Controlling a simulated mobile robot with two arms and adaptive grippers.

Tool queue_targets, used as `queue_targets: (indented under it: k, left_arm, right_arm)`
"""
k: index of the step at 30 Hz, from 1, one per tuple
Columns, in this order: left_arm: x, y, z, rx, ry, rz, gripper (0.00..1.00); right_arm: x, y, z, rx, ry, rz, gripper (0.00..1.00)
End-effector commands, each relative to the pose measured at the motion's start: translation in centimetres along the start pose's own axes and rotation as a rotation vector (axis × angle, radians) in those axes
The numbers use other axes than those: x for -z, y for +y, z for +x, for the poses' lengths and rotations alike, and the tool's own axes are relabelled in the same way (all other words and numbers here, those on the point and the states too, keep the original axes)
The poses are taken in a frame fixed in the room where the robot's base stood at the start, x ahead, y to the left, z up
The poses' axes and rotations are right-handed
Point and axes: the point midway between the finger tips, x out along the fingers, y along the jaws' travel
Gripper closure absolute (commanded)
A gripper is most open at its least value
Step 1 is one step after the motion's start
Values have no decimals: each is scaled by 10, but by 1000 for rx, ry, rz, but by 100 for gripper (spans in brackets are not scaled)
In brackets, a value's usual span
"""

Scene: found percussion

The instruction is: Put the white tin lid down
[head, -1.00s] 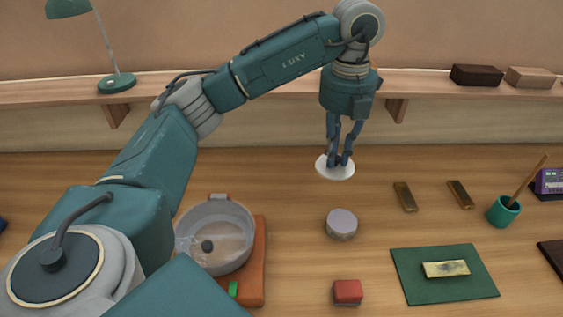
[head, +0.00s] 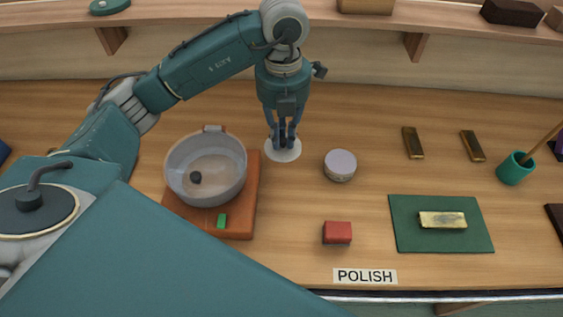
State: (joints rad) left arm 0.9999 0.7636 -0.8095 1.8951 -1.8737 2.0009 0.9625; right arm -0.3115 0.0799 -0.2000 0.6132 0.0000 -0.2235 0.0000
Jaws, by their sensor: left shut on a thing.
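My right gripper is not in view.
A red block (head: 337,232), a green mat (head: 410,238) with a gold bar (head: 442,220), two dark gold bars and a teal cup (head: 515,169) lie rightward.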

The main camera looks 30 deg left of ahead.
Motion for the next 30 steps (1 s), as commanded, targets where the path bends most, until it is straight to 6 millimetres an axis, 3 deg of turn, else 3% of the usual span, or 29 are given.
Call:
queue_targets:
  k: [6, 12, 18, 30]
  left_arm:
    - [1, 1, 46, -2, 2, -1, 100]
    - [0, 1, 65, -2, 2, -1, 100]
    - [1, 1, 94, -2, 3, -1, 100]
    - [0, 0, 106, -1, -2, 0, 100]
  right_arm:
    - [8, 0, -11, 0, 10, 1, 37]
    - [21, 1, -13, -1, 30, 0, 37]
    - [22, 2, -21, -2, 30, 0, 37]
    - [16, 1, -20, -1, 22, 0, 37]
